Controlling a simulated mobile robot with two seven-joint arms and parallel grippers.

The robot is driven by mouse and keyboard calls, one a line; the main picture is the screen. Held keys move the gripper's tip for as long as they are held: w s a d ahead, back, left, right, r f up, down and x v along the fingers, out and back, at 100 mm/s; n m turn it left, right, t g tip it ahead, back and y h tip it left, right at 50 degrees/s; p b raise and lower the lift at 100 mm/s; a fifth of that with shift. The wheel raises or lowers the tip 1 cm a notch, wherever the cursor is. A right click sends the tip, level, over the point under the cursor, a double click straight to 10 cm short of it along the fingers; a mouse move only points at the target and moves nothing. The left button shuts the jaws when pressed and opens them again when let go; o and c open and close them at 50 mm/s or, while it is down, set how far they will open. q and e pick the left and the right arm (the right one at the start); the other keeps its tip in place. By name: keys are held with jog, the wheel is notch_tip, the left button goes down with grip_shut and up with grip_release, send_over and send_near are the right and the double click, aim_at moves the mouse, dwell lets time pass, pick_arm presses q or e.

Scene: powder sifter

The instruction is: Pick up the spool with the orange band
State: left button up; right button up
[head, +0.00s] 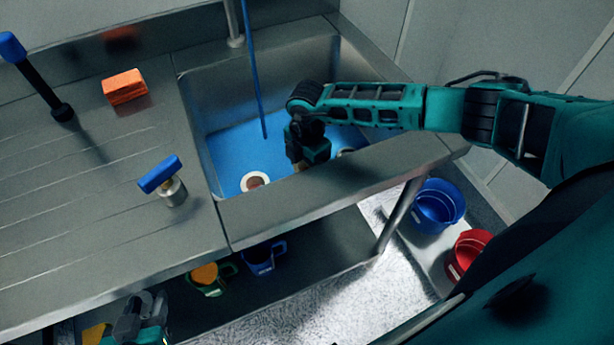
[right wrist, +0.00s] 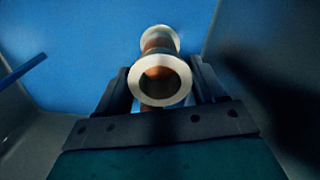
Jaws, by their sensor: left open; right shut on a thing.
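In the right wrist view a spool (right wrist: 160,82) with pale flanges and an orange-brown middle sits between the fingers of my right gripper (right wrist: 160,98), which is shut on it. In the head view my right gripper (head: 299,160) is low in the sink (head: 225,95), over its blue floor, and its fingertips are partly hidden. A pale spool end with a brown centre (head: 254,181) shows left of it, and another pale piece (head: 345,152) shows right of it. I cannot tell which of these is held. My left gripper (head: 140,312) is open and empty at the lower left, below the counter edge.
On the counter are an orange sponge (head: 124,87), a blue-handled tool (head: 165,185) and a black rod with a blue head (head: 38,78). Green (head: 208,282) and blue (head: 263,258) mugs stand below. Blue (head: 437,206) and red (head: 466,250) buckets stand right.

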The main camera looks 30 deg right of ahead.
jog(key=c, duration=0.7)
jog(key=shift+r, duration=0.1)
